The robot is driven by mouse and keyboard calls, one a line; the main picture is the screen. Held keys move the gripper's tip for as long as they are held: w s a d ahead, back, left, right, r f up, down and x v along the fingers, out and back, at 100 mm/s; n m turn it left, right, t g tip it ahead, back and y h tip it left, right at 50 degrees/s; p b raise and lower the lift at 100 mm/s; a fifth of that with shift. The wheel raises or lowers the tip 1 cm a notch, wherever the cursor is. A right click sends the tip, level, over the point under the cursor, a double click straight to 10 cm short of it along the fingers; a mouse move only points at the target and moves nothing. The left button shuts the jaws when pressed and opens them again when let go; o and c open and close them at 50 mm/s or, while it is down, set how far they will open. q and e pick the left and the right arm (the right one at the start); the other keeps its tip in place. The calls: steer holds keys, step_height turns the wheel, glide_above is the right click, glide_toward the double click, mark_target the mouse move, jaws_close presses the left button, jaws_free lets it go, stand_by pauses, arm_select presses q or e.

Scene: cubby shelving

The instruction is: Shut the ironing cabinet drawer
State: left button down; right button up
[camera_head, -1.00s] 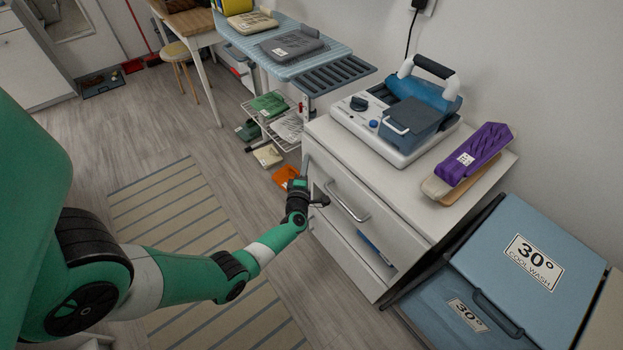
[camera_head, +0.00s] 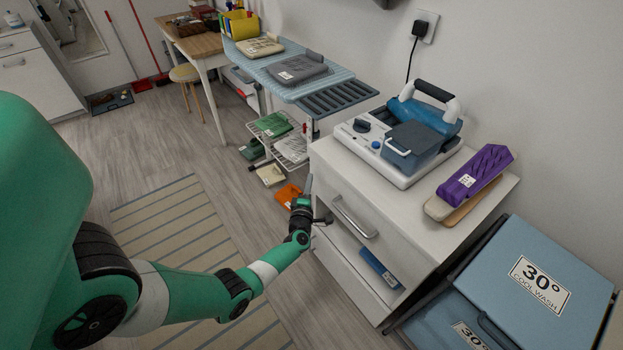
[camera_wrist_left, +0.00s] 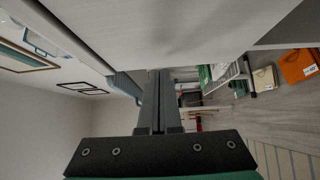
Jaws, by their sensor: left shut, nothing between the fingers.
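The white ironing cabinet (camera_head: 405,205) stands right of centre in the head view. Its upper drawer (camera_head: 340,192) has a white front with a curved metal handle (camera_head: 355,217). I cannot tell clearly how far the drawer stands out. Below it is an open compartment with a blue item (camera_head: 380,268) inside. My left gripper (camera_head: 325,220) is shut and empty at the left part of the drawer front, left of the handle; contact is unclear. In the left wrist view, its closed fingers (camera_wrist_left: 158,100) reach up along a pale panel (camera_wrist_left: 170,30). My right gripper is not in view.
Blue laundry bins (camera_head: 500,255) stand at right. An ironing board (camera_head: 335,95) is behind. The striped rug (camera_head: 175,230) and floor at left are open.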

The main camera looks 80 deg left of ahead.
arm_select(q)
steer(key=s+p+v, duration=0.1)
steer(key=p+v, duration=0.3)
steer(key=v, duration=0.7)
steer(key=shift+s+f, duration=0.15)
steer(key=shift+s, duration=0.25)
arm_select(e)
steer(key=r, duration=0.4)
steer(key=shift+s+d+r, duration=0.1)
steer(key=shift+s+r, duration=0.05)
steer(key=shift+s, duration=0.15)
